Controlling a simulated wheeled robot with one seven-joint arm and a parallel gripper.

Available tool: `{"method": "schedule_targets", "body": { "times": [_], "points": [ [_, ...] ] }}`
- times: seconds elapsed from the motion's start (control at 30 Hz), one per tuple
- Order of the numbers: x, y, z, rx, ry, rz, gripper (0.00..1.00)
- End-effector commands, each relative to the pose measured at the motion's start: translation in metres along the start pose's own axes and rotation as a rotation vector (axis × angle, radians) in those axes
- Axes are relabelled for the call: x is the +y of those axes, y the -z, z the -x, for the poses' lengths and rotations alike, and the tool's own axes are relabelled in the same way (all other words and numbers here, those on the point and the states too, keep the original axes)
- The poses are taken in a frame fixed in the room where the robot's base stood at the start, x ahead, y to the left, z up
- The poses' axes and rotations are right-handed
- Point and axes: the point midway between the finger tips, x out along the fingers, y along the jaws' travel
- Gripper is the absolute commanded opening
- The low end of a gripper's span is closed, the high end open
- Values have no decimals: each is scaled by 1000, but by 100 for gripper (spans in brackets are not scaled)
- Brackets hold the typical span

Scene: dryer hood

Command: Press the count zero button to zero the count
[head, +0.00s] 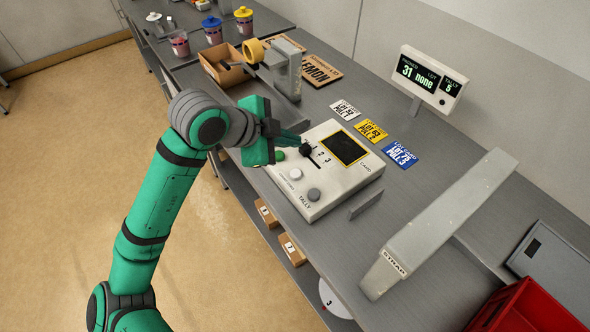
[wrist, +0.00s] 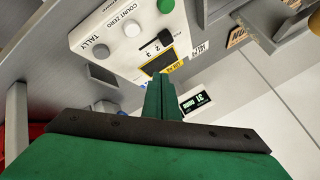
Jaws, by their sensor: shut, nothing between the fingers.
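The white control box (head: 325,196) sits on the grey bench. Its white button (head: 295,174) lies between a green button (head: 278,155) and a grey button (head: 314,194) marked TALLY. In the wrist view the white button (wrist: 131,28) has the label COUNT ZERO (wrist: 122,12) beside it; the green button (wrist: 166,5) and grey button (wrist: 99,50) flank it. My gripper (head: 300,139) is shut and empty, over the box's far left end near the black knob (head: 306,150). In the wrist view its fingers (wrist: 163,82) appear apart from the white button. Whether they touch the box is unclear.
A display (head: 428,78) behind the box reads 31, none, and tally 5. Lot cards (head: 370,130) lie behind the box. A grey strap chute (head: 440,225) and red crate (head: 525,310) are at right. A dispenser (head: 284,75) and cardboard box (head: 222,65) stand beyond my gripper.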

Motion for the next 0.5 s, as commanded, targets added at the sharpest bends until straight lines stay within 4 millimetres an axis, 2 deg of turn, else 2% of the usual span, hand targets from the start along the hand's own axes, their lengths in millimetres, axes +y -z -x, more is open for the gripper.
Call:
{"method": "schedule_targets", "body": {
  "times": [0.27, 0.5],
  "points": [
    [2, -2, -4, 1, 2, 1, 0],
    [16, -16, -22, 2, 2, 3, 0]
  ]
}}
